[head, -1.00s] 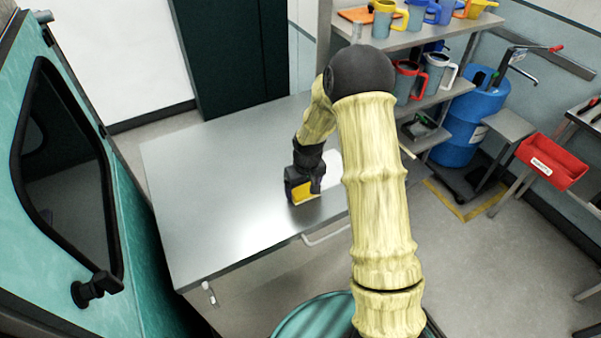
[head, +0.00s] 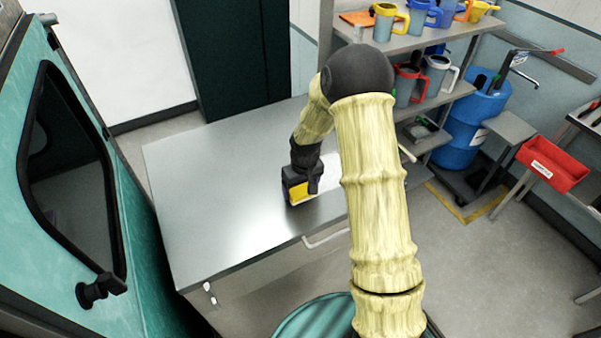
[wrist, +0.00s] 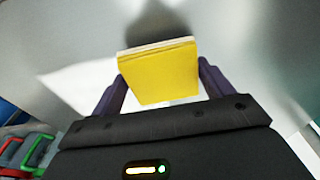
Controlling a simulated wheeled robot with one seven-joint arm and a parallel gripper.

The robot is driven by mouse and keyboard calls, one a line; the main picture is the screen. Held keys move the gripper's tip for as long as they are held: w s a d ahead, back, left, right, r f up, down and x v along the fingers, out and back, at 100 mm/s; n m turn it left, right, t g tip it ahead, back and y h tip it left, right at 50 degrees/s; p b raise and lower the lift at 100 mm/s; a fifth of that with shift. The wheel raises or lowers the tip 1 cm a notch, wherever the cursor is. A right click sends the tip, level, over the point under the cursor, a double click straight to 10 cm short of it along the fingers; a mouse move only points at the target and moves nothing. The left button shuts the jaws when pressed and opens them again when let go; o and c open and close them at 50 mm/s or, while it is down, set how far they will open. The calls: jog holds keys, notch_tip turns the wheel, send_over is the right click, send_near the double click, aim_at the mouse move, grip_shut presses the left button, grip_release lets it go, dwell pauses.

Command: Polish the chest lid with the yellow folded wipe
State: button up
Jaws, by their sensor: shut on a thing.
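The yellow folded wipe (wrist: 160,75) is a thick square pad with a pale edge. In the wrist view it sits between both dark fingers of my gripper (wrist: 160,88), which is shut on it. In the head view the wipe (head: 299,193) shows below my gripper (head: 300,183), low at the chest lid's surface. I cannot tell for sure whether it touches. The chest lid (head: 210,190) is a broad, flat, shiny grey metal top. My arm hides part of its right side.
A shelf (head: 405,40) with mugs and jugs stands behind on the right. A blue drum (head: 470,125) and a red bin (head: 552,163) are further right. A teal machine door (head: 60,200) stands close on the left. The lid's left half is clear.

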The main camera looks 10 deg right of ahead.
jog(key=shift+d+r+p, duration=0.1)
jog(key=shift+r+p, duration=1.65)
jog(key=shift+r, duration=0.95)
jog(key=shift+s+r, duration=0.2)
jog(key=shift+r, duration=0.1)
jog(key=shift+w+f, duration=0.1)
jog(key=shift+f, duration=0.05)
